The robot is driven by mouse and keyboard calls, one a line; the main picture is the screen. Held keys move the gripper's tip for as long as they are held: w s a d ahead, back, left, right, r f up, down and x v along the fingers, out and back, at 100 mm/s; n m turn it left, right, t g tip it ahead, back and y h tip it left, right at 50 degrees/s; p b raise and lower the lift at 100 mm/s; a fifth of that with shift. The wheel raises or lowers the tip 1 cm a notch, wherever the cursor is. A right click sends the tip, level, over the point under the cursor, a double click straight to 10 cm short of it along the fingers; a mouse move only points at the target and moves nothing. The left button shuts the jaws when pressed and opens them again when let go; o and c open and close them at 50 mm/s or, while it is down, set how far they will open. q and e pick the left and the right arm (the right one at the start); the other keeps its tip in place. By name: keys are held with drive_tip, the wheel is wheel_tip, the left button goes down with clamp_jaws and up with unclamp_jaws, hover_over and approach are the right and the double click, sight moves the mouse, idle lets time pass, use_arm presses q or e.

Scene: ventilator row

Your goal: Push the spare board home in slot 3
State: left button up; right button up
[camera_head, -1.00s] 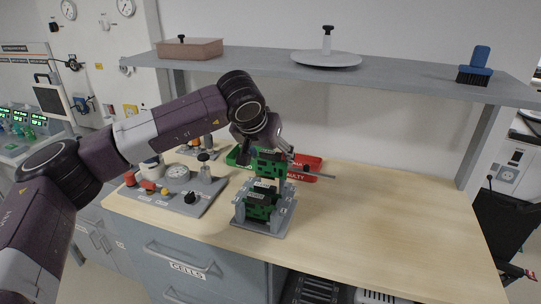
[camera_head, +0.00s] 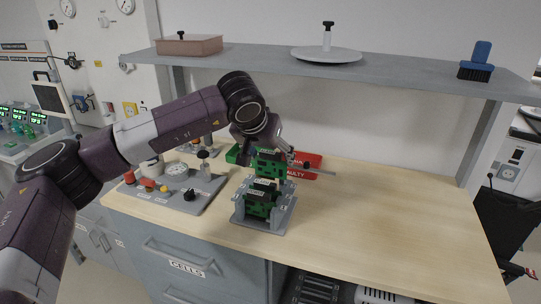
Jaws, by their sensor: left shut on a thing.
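The card rack (camera_head: 240,218) is a grey open frame on the bench, with a green board (camera_head: 259,203) standing in it. My left gripper (camera_head: 272,143) is above the rack, shut on another green board (camera_head: 270,162), the spare board by its look. This board is upright, at the top of the rack. Its lower edge overlaps the rack's top in the picture, so I cannot tell how deep it sits or in which slot. The slot numbers are too small to read. My right gripper is not in view.
A red tray marked FAULTY (camera_head: 306,163) lies behind the board, with a thin grey rod in front of it. A grey panel with knobs and a gauge (camera_head: 207,190) stands left of the rack. An overhead shelf (camera_head: 260,63) crosses behind. The bench right of the rack is clear.

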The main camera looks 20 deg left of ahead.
sight(270, 170)
use_arm(q)
drive_tip(key=shift+f, duration=0.1)
idle(0.3)
drive_tip(key=shift+f+b, duration=0.6)
drive_tip(key=shift+f, duration=0.1)
drive_tip(key=shift+f, duration=0.25)
drive_tip(key=shift+f+b, duration=0.55)
idle(0.4)
drive_tip(key=shift+f, duration=0.25)
drive_tip(key=shift+f+b, duration=0.4)
drive_tip(key=shift+b, duration=0.05)
